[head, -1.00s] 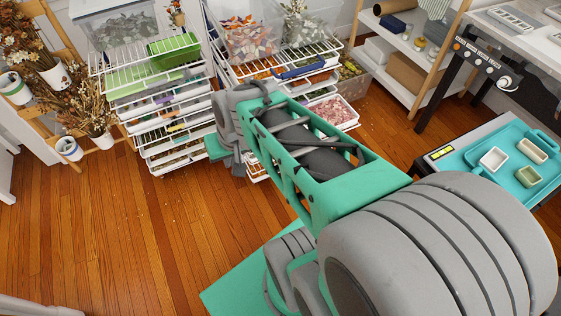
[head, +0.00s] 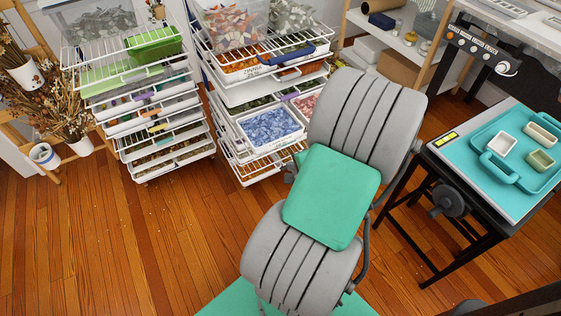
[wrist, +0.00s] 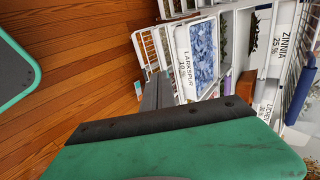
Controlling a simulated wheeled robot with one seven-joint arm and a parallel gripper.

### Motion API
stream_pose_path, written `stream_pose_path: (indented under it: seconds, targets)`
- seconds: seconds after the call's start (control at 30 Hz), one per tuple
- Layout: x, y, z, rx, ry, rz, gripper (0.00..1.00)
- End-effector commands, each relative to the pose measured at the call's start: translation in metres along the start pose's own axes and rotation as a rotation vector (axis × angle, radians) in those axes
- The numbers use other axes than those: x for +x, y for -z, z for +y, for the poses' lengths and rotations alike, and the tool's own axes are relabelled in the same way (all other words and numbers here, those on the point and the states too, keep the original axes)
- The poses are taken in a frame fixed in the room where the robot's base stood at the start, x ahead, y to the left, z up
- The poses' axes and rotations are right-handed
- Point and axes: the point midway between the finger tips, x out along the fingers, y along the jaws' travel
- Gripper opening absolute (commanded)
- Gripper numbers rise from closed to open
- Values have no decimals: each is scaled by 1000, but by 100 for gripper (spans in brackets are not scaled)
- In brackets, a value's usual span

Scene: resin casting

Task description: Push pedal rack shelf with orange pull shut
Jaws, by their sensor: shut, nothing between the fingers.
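The right-hand wire rack (head: 236,158) holds petal trays on several shelves. A tray of blue petals (head: 272,128) sticks out from its middle; in the wrist view this tray (wrist: 202,48) is labelled "Larkspur". A blue pull (head: 289,54) and a purple pull (head: 290,97) show on shelves above it. I cannot make out an orange pull on this rack. My gripper (wrist: 158,80) is shut and empty in the wrist view, its fingers pointing at the rack beside the Larkspur tray; contact cannot be told. In the head view my arm hides the gripper.
A left wire rack (head: 165,150) with small coloured tags stands beside it, a green bin (head: 153,45) on top. At right is a bench with a turquoise tray (head: 505,150). Wooden floor (head: 130,240) in front of the racks is clear.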

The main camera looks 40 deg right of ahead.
Motion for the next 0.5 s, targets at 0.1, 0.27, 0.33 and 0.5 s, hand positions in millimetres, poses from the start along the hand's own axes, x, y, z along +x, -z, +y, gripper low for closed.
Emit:
stream_pose_path:
  seconds: [0.1,0.27,0.33,0.5]
  targets:
    - [16,-2,1,-3,-1,-5,0]
    - [48,-3,2,-7,-2,-7,0]
    - [62,-2,2,-8,-3,-6,0]
    - [95,-2,2,-7,-3,-5,0]
